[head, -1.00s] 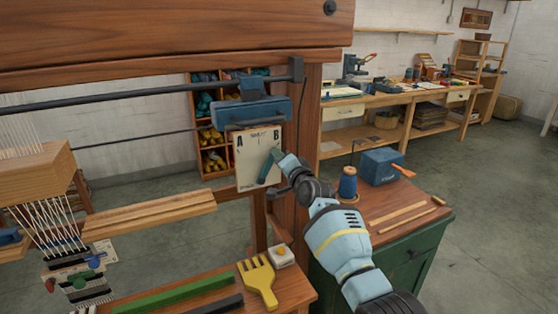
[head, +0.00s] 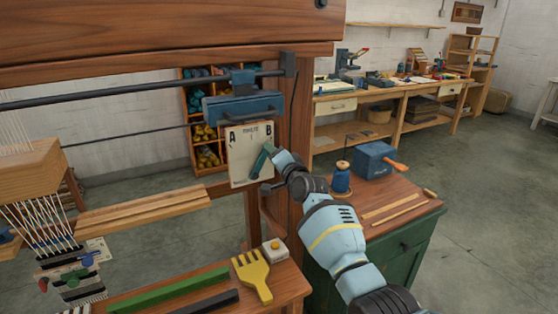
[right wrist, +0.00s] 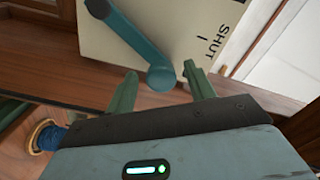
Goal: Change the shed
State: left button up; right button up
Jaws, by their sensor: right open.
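The shed lever (head: 259,162) is a teal bar on a cream plate (head: 240,153) marked A at left, B at right and SHUT at the top middle. The lever leans up and right, towards the B side. My right gripper (head: 270,156) is at the lever's upper end. In the right wrist view its two green fingers (right wrist: 162,88) are apart, with the lever's round end (right wrist: 162,77) between their tips. I cannot tell whether a finger touches it. The loom's warp threads (head: 40,225) show at left. My left gripper is not in view.
A wooden post (head: 292,125) stands right behind the plate. Below are a yellow comb (head: 252,273) and a green bar (head: 170,290) on a wooden bench. A blue spool (head: 341,180) and a blue box (head: 374,160) stand on the green cabinet at right.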

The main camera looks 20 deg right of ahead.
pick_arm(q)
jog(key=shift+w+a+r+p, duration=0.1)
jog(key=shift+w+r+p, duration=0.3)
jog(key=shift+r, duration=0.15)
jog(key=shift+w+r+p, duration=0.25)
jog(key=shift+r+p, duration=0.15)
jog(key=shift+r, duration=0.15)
pick_arm(e)
jog(key=s, duration=0.7)
jog(key=shift+s+d, duration=0.15)
jog(key=shift+s, duration=0.15)
